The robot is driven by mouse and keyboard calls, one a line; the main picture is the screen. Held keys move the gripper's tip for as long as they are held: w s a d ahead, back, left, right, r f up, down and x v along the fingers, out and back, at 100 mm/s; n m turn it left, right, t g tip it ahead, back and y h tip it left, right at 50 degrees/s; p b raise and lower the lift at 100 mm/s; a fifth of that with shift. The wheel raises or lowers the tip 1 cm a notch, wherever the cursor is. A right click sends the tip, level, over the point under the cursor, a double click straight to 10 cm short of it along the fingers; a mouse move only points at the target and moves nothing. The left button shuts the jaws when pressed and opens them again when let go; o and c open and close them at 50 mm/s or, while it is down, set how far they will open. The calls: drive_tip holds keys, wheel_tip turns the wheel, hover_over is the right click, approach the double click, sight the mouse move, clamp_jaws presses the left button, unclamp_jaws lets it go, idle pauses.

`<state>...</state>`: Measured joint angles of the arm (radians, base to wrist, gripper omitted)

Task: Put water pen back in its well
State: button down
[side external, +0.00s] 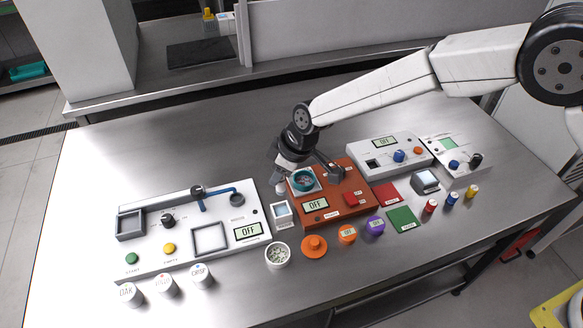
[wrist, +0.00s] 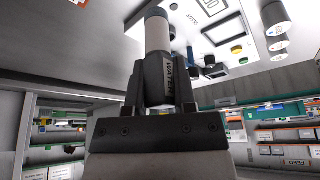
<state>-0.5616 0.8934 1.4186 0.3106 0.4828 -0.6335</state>
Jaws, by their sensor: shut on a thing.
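The water pen (wrist: 157,35) is a pale cylinder with a dark section lettered "WATER". My gripper (wrist: 162,80) is shut on it in the wrist view, with a finger on either side. In the side view my gripper (side external: 285,168) points down behind the left end of the orange device, near the right end of the white panel. The pale end of the pen (side external: 280,188) shows below it; the rest is hidden by the gripper. I cannot tell which opening is the pen's well.
The white panel (side external: 150,262) carries knobs, square frames and a round cup (side external: 237,199). The orange device (side external: 325,218) holds a teal round dish (side external: 302,180). A small clear-topped box (side external: 281,213) and a pot of pale pieces (side external: 277,256) stand between them. The table behind the panel is clear.

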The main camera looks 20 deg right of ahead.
sight(278, 193)
drive_tip(key=shift+s+a, duration=0.15)
drive_tip(key=shift+f, duration=0.2)
drive_tip(key=shift+f, duration=2.5)
drive_tip(key=shift+f, duration=1.85)
drive_tip(key=shift+c, duration=1.8)
unclamp_jaws()
drive_tip(key=shift+r, duration=0.15)
drive_tip(key=shift+r, duration=3.65)
